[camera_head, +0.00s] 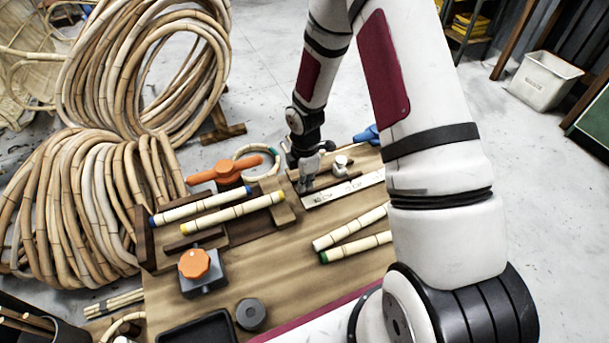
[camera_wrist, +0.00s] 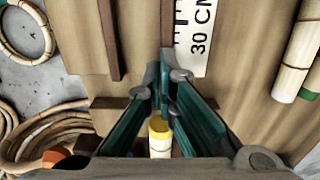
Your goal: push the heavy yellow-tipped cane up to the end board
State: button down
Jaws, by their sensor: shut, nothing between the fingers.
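The yellow-tipped cane (camera_head: 232,213) lies in a wooden fixture on the bench, beside a blue-tipped cane (camera_head: 200,206). Its left end is a short way from the upright end board (camera_head: 146,243); the blue-tipped cane's left end is at or close to that board. My gripper (camera_head: 307,186) is shut and empty, low over the bench to the right of the yellow-tipped cane's right end. In the wrist view the shut fingers (camera_wrist: 168,75) show, with the cane's yellow end (camera_wrist: 160,129) seen between their bases. I cannot tell whether they touch it.
A ruler strip (camera_head: 343,189) lies right of my gripper. A cream cane (camera_head: 350,227) and a green-tipped cane (camera_head: 357,247) lie nearer the front. An orange-handled clamp (camera_head: 222,172) stands behind the fixture; an orange-knobbed block (camera_head: 196,268) stands in front.

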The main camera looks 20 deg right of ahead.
aim_at(262, 198)
jog(key=shift+a+f+b, duration=0.2)
jog(key=shift+a+b, duration=0.45)
jog(key=shift+a, duration=1.35)
jog(key=a, duration=0.8)
jog(key=shift+a, duration=0.3)
